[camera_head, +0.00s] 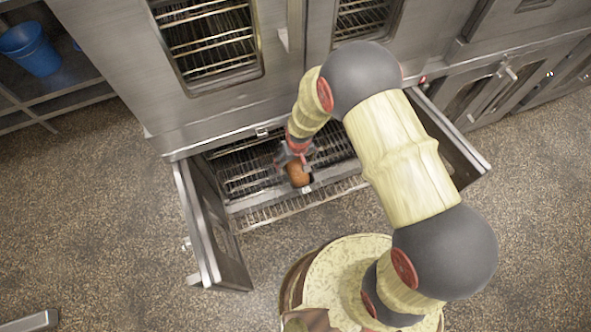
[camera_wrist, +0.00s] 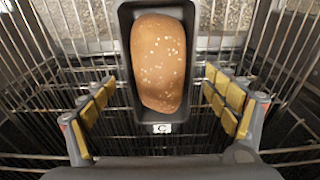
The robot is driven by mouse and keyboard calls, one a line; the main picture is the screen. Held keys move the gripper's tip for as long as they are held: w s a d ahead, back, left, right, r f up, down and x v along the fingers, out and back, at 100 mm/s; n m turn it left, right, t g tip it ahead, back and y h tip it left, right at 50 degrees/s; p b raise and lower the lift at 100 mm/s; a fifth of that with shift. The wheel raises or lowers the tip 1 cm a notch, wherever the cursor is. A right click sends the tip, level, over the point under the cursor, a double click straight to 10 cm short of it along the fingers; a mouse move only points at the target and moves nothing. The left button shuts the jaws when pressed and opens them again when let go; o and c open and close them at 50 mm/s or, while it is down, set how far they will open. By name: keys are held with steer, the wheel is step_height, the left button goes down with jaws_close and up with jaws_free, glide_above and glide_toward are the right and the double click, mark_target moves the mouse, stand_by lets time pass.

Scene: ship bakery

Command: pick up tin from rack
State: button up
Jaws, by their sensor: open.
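A dark rectangular tin (camera_wrist: 187,12) holding a brown seeded loaf (camera_wrist: 158,62) sits on a wire rack (camera_wrist: 60,85) in the wrist view. A small white label (camera_wrist: 162,128) with a dark mark is on the tin's near end. My gripper (camera_wrist: 160,105) is open, with one yellow-padded finger on each side of the tin's near part.
The lower oven compartment is open, with a door on its left (camera_head: 212,235) and another on its right (camera_head: 450,135). Both doors flank my arm. Upper ovens with windows (camera_head: 215,45) stand above. A blue bucket (camera_head: 30,48) is on a shelf at upper left. The speckled floor in front has free room.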

steer(key=f+b, duration=0.2)
steer(key=f, duration=0.3)
steer(key=shift+w, duration=0.2)
steer(key=c, duration=1.4)
